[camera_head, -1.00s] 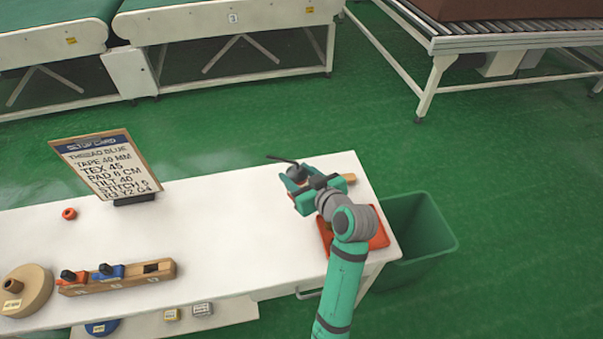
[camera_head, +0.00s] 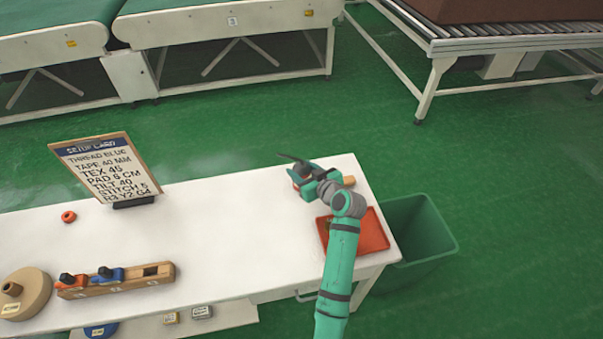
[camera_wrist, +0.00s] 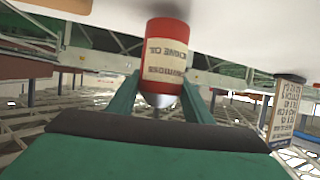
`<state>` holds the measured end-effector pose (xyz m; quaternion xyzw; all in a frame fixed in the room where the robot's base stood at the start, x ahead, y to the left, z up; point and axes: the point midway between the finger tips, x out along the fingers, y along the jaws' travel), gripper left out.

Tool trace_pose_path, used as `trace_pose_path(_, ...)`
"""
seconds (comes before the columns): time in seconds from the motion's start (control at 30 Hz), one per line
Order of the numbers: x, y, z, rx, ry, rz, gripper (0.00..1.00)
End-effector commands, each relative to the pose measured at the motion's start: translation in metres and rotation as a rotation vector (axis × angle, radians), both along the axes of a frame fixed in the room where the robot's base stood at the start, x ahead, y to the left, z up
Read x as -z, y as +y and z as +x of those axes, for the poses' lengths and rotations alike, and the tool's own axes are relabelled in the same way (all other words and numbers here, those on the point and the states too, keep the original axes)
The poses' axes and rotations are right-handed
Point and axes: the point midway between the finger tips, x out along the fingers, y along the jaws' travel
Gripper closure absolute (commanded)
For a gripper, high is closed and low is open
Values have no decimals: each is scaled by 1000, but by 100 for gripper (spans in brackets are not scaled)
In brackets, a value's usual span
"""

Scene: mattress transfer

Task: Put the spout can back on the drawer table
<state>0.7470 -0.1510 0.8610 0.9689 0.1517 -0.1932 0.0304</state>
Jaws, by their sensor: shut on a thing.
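The spout can (camera_head: 296,184) is a small red can with a grey cone top and a thin dark spout, over the right part of the white drawer table (camera_head: 232,222). In the wrist view the red can (camera_wrist: 165,55) shows its cream label, with the picture upside down. My gripper (camera_head: 304,180) is shut on the can, its two teal fingers (camera_wrist: 160,100) on either side near the cone end. The can looks upright, with its base close to the white tabletop; I cannot tell whether it touches.
An orange tray (camera_head: 371,236) lies under my arm at the table's right end. A small tan block (camera_head: 349,181) is beside my gripper. A setup card (camera_head: 105,168), an orange ring (camera_head: 68,216) and a wooden rack (camera_head: 150,282) stand left. A green bin (camera_head: 425,235) is at right.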

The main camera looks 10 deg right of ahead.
Motion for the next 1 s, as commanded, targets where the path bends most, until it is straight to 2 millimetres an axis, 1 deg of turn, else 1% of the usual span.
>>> trace_pose_path(0.03,7,0,0,0,-1,1,86)
trace_pose_path(0.1,14,0,0,0,-1,1,86)
trace_pose_path(0.47,17,0,0,0,-2,0,86)
trace_pose_path(0.5,19,0,0,0,-1,0,52)
trace_pose_path(0.57,18,0,0,0,-1,-1,37)
trace_pose_path(0.6,18,0,0,0,-1,-1,35)
trace_pose_path(0.93,15,0,0,0,-2,0,35)
trace_pose_path(1.0,14,-2,-5,1,-1,1,35)
